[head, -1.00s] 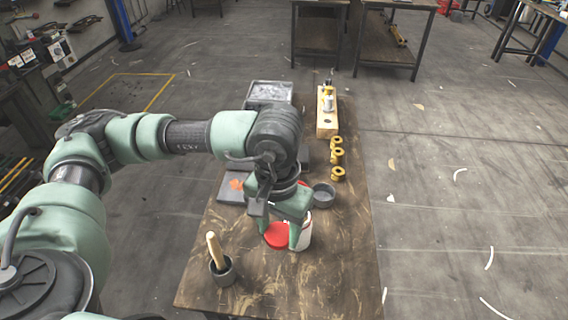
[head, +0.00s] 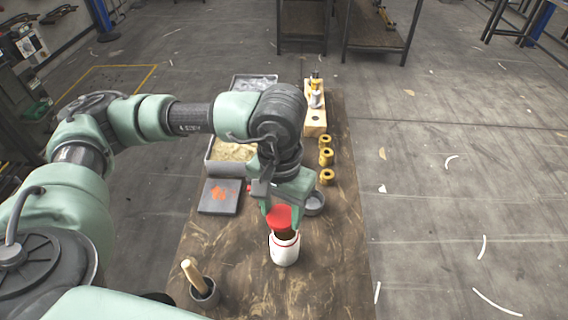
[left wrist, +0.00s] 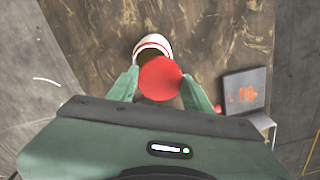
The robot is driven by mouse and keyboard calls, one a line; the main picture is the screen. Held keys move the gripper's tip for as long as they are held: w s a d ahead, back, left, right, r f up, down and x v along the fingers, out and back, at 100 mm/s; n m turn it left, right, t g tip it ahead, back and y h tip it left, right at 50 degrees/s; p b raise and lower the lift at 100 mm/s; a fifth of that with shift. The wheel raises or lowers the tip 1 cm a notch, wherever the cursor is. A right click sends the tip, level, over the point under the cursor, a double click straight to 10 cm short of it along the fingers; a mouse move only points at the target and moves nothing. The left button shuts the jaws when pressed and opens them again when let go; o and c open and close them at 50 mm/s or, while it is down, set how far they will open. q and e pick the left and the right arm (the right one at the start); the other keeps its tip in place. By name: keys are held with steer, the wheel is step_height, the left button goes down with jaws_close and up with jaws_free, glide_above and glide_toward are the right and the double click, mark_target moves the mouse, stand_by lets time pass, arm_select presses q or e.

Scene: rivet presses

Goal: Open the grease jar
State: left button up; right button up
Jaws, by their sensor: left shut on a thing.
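The grease jar (head: 286,252) is a white pot with a red line round its rim. It stands upright on the wooden table, and its brown mouth shows. My left gripper (head: 283,212) is shut on the red lid (head: 279,218), which is off the jar, at the far side of its mouth in the head view. In the left wrist view the lid (left wrist: 160,78) sits between the fingertips and hides part of the jar (left wrist: 152,45). The exact gap between lid and jar cannot be told. My right gripper is not in view.
A dark cup with a wooden handle (head: 204,291) stands at the near left. A grey dish (head: 314,204) stands behind the jar. A dark plate with an orange mark (head: 214,204), trays, brass rings (head: 326,157) and a wooden block (head: 315,128) lie farther back. The table right of the jar is clear.

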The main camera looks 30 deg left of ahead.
arm_select(q)
steer(key=shift+w+a+n, duration=0.1)
steer(key=shift+w+n, duration=0.2)
steer(key=shift+w+r+n, duration=0.15)
steer(key=shift+r+n, duration=0.05)
steer(key=shift+n, duration=0.6)
steer(key=w+a+r+m, duration=0.2)
steer(key=w+r+m, duration=0.2)
steer(key=w+m, duration=0.65)
steer(key=w+a+r+m, duration=0.25)
steer(key=w+m, duration=0.45)
steer(key=m, duration=0.7)
step_height(320, 180, down, 18)
steer(key=shift+s+d+f+p, duration=0.1)
steer(key=shift+s+f+p, duration=0.05)
steer(key=shift+p, duration=0.65)
steer(key=shift+f, duration=0.25)
